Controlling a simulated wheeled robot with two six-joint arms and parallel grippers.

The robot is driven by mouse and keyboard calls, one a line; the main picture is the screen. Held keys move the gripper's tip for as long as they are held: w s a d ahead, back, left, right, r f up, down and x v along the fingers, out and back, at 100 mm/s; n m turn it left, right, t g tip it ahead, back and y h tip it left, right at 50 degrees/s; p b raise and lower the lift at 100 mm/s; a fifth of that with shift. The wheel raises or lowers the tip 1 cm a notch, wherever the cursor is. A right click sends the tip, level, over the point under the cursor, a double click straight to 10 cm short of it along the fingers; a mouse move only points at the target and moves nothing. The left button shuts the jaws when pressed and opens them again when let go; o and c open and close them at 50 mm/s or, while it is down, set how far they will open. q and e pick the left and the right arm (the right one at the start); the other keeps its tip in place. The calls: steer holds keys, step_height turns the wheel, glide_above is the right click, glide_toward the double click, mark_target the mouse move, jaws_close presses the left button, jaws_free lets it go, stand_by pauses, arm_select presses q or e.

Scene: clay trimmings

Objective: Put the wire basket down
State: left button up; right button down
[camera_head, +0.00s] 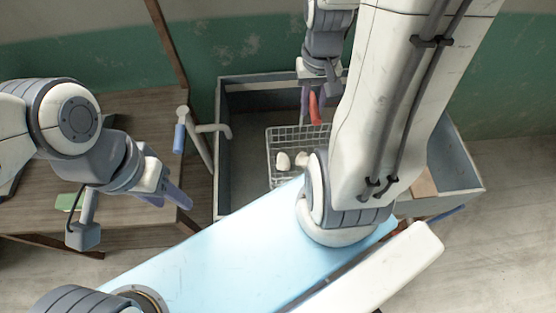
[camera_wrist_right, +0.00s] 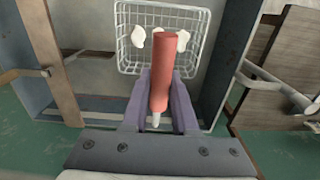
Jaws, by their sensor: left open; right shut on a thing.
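The wire basket (camera_head: 269,150) is a white wire-mesh basket inside the grey trough. It also shows in the right wrist view (camera_wrist_right: 205,42). Pale clay lumps (camera_head: 283,160) lie in it. My right gripper (camera_head: 310,108) is shut on a red handle (camera_wrist_right: 163,72) at the basket's far side in the head view. The handle appears to belong to the basket, though the join is hidden. I cannot tell whether the basket touches the trough floor. My arm hides its near right part. My left gripper (camera_head: 168,196) is open and empty, over the wooden table's right edge, well left of the basket.
The trough (camera_head: 224,165) has raised walls around the basket. A pale pipe with a blue grip (camera_head: 179,138) stands at its left side. A brown board (camera_head: 425,184) lies at its right. The wooden table (camera_head: 130,115) at left holds a small green object (camera_head: 68,201).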

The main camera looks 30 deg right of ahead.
steer(key=w+f+b, duration=0.1)
steer(key=w+f, duration=0.5)
steer(key=f, duration=0.4)
steer(key=w+f+b, duration=0.2)
steer(key=w+f, duration=0.5)
steer(key=f, duration=0.3)
steer(key=shift+d, duration=0.15)
steer(key=shift+s+f+b, duration=0.1)
steer(key=shift+f+b, duration=0.15)
steer(key=shift+b, duration=0.1)
steer(key=c, duration=0.7)
jaws_free()
